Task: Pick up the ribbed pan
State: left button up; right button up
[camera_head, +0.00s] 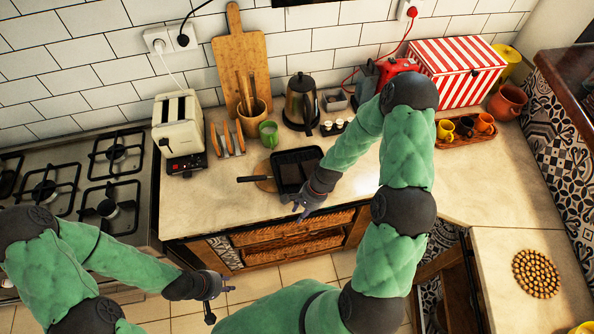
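The ribbed pan (290,165) is dark and square. It lies flat on the counter near its front edge, with its handle (252,178) pointing left. My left gripper (222,304) is low at the left, in front of the counter, open and empty.
A toaster (178,125), a green mug (268,134) and a kettle (301,103) stand behind the pan. A gas hob (75,190) is at the left. A striped box (456,72) and a tray with cups (466,139) are at the right. The counter (205,205) left of the pan is clear.

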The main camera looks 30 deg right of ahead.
jog(key=w+d+r+m, duration=0.4)
jog(key=d+r+m, duration=0.3)
jog(key=d+r, duration=0.15)
jog(key=shift+y, duration=0.3)
jog(key=x, duration=0.3)
jog(key=w+x, duration=0.1)
jog(key=x, duration=0.5)
jog(key=shift+w+a+f+b, duration=0.15)
jog(key=shift+w+f+b, duration=0.1)
jog(key=shift+f+b, duration=0.1)
grip_shut()
jog(key=shift+w+r+t, duration=0.1)
jog(key=shift+t, duration=0.2)
